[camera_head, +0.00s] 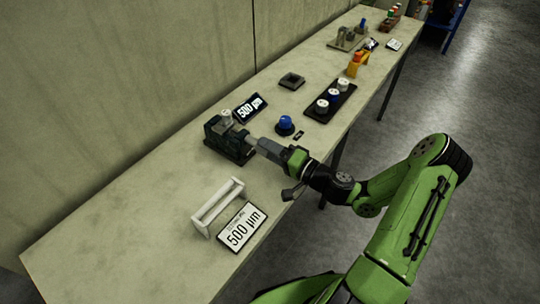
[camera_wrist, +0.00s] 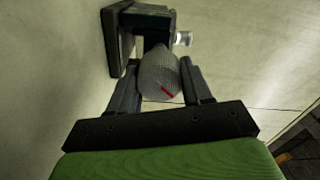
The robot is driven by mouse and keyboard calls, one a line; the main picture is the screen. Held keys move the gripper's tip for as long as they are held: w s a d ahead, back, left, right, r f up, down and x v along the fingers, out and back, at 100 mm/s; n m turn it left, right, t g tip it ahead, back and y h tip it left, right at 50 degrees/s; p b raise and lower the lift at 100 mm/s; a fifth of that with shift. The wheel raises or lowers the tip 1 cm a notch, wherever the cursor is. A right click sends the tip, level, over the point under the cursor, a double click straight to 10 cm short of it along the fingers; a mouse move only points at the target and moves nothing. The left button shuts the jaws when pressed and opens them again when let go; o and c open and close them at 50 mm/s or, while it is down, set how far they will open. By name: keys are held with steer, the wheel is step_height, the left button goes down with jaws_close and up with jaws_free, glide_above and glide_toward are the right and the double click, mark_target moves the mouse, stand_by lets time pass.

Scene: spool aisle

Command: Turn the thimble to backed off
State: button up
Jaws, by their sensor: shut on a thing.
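The thimble (camera_wrist: 158,76) is a grey knurled cylinder with a red mark on its near end, in the wrist view. It sticks out from a dark green body on a black base (camera_wrist: 119,45); that instrument also stands on the bench in the head view (camera_head: 226,137). My gripper (camera_wrist: 162,72) has one finger on each side of the thimble and is shut on it. In the head view my gripper (camera_head: 258,145) reaches the instrument from the right and largely hides the thimble.
A white card (camera_head: 242,227) reading 500 µm lies beside a white rack (camera_head: 203,218) nearer on the bench (camera_head: 120,240). A blue knob (camera_head: 286,123), a black tray (camera_head: 291,81) and a strip with several knobs (camera_head: 318,115) stand farther along. The near left bench is clear.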

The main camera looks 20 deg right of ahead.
steer(key=n+b, duration=0.3)
steer(key=shift+f, duration=0.2)
steer(key=shift+r+n+b, duration=0.15)
steer(key=shift+n+b, duration=0.5)
steer(key=shift+n, duration=0.05)
steer(key=shift+r, duration=0.1)
steer(key=o, duration=1)
steer(key=shift+o, duration=0.2)
steer(key=shift+s+d, duration=0.1)
steer(key=p+v, duration=0.1)
steer(key=v, duration=1.4)
steer(key=shift+s+p, duration=0.25)
steer(key=shift+p, duration=0.15)
